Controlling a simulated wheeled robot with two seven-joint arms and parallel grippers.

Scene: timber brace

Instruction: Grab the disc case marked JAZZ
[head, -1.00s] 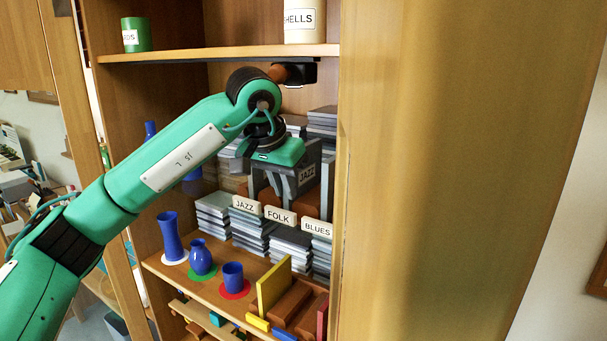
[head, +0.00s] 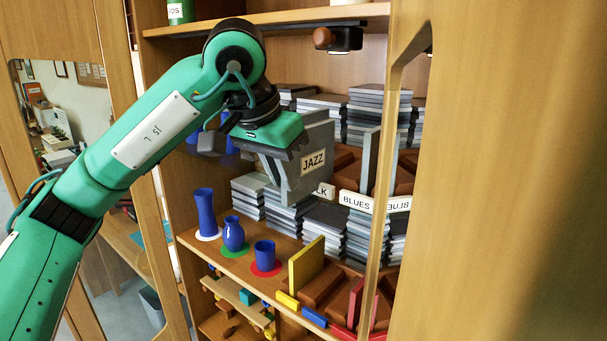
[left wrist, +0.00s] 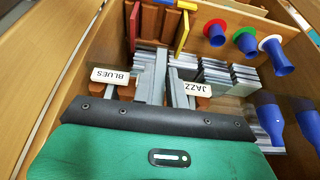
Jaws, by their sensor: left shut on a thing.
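My left gripper (head: 283,172) is shut on a grey disc case (head: 322,135) with a white label reading JAZZ. It holds the case upright in front of the shelf, above the row of shelf signs. In the left wrist view the grey fingers (left wrist: 167,88) point toward the shelf, with a JAZZ sign (left wrist: 197,89) and a BLUES sign (left wrist: 110,76) upside down on either side. My right gripper is not in view.
Stacks of grey cases (head: 375,100) fill the shelf behind. A tall blue vase (head: 205,210), a round blue vase (head: 233,234) and a blue cup (head: 265,253) stand left of a yellow board (head: 306,265). A mirrored surface at right reflects the BLUES sign (head: 356,200).

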